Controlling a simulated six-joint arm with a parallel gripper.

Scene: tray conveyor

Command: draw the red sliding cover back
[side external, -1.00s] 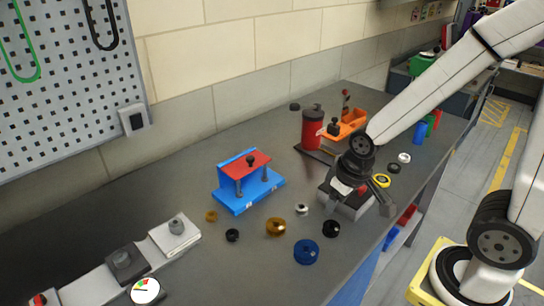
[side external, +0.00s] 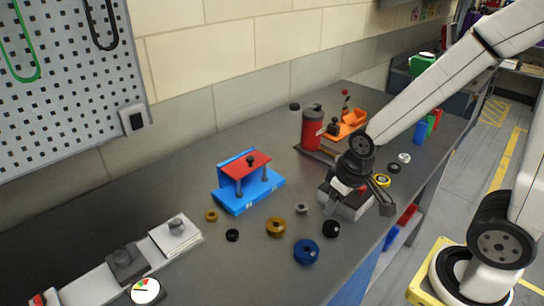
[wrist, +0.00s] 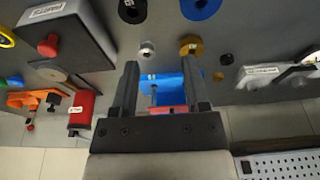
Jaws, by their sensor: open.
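The red cover (side external: 246,165) is a flat plate with a black knob (side external: 251,160). It lies on top of a blue stand (side external: 235,204) with grey posts, left of centre on the bench. My gripper (side external: 357,203) is open and empty, well to the right of the stand and apart from it, in front of a grey box. In the wrist view, my gripper (wrist: 159,66) has its two dark fingers spread. The blue stand (wrist: 166,84) shows between them, with a strip of the red cover (wrist: 172,109) low down, partly hidden by the gripper.
A grey box with a red button (wrist: 47,46) stands near my gripper. Several rings lie in front of the stand, including a brass one (side external: 276,227) and a blue one (side external: 306,252). A red cylinder (side external: 313,130) and an orange fixture (side external: 352,123) stand behind. A wall bounds the bench.

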